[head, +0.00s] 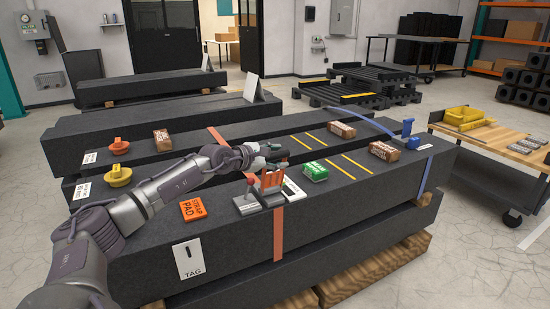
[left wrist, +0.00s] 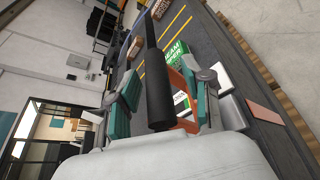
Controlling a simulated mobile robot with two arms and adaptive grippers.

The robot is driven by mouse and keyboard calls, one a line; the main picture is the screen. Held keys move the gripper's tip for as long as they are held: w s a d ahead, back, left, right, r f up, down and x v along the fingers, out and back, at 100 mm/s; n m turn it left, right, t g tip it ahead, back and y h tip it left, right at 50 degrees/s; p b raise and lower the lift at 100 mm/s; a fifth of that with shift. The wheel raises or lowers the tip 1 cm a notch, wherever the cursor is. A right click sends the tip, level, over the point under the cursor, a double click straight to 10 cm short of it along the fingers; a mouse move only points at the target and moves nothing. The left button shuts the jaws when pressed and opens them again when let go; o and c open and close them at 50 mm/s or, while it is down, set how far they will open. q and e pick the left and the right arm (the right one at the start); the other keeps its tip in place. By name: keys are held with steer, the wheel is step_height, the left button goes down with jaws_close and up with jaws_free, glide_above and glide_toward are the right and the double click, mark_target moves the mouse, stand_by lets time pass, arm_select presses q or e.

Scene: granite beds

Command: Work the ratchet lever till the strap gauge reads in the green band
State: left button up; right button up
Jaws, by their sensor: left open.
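The ratchet (head: 250,205) sits on the front granite bed, with a grey base and an orange lever frame (head: 271,181) standing up from it. An orange strap (head: 278,235) runs down the bed's front face beside it. My left gripper (head: 270,155) is at the top of the lever. In the left wrist view the lever's black grip (left wrist: 160,95) lies between the open teal-padded fingers (left wrist: 160,105); I cannot tell whether they touch it. A white card-like piece (head: 293,190), perhaps the strap gauge, lies right of the ratchet; its reading is too small to tell. My right gripper is out of view.
A green box (head: 314,171) is close right of the gripper. Brown blocks (head: 384,151) and a blue ratchet (head: 408,130) with a blue strap are further right. A wooden-topped cart (head: 500,140) stands at the right.

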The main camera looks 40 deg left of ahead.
arm_select(q)
steer(key=d+v, duration=0.1)
steer(key=v, duration=0.6)
steer(key=shift+s+a, duration=0.2)
steer(key=shift+a, duration=0.3)
